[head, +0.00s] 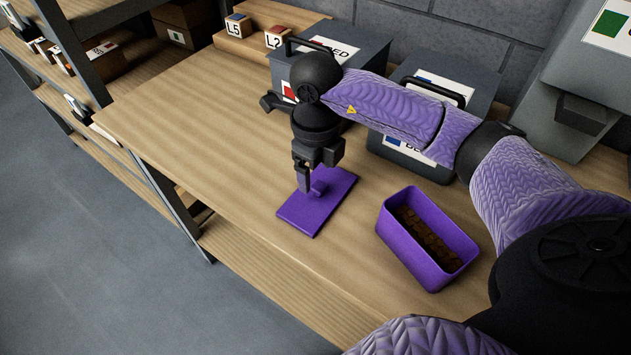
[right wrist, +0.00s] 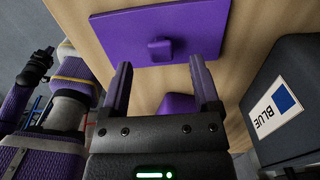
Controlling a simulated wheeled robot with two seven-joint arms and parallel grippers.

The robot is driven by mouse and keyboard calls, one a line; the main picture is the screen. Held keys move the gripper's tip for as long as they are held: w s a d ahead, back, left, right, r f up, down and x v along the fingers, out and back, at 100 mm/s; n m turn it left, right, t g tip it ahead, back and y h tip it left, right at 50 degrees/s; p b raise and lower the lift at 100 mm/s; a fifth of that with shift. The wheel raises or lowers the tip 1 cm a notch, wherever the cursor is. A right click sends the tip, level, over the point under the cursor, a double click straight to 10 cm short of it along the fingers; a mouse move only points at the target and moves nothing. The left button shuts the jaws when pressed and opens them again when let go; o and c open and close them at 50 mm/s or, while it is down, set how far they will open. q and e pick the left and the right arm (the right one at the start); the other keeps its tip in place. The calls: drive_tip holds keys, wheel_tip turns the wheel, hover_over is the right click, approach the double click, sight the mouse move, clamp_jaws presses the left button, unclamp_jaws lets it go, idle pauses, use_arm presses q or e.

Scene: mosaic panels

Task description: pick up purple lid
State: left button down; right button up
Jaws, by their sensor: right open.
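The purple lid (head: 322,208) lies flat on the wooden table, with a small purple knob (head: 318,187) on its top. My right gripper (head: 304,183) points down over the lid close to the knob. In the right wrist view the lid (right wrist: 200,28) fills the top, and its knob (right wrist: 160,50) shows just beyond and between the two open fingertips of my right gripper (right wrist: 159,66). Nothing is between the fingers. What seems to be my left gripper (right wrist: 38,66) shows small at the left of that view; its fingers are not clear.
An open purple box (head: 388,230) with brown pieces inside stands right of the lid. Grey lidded bins with handles, one marked RED (head: 345,50) and one marked BLUE (right wrist: 290,85), stand along the back. The table left of the lid is clear.

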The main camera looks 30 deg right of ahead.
sight(317, 185)
wheel_tip(317, 185, down, 4)
drive_tip(key=shift+r+b, duration=0.1)
drive_tip(key=shift+b, duration=0.35)
drive_tip(key=shift+c, duration=0.6)
clamp_jaws()
use_arm(q)
drive_tip(key=shift+s+a+f, duration=0.3)
drive_tip(key=shift+a+f, duration=0.2)
drive_tip(key=shift+a, duration=0.05)
drive_tip(key=shift+d, duration=0.1)
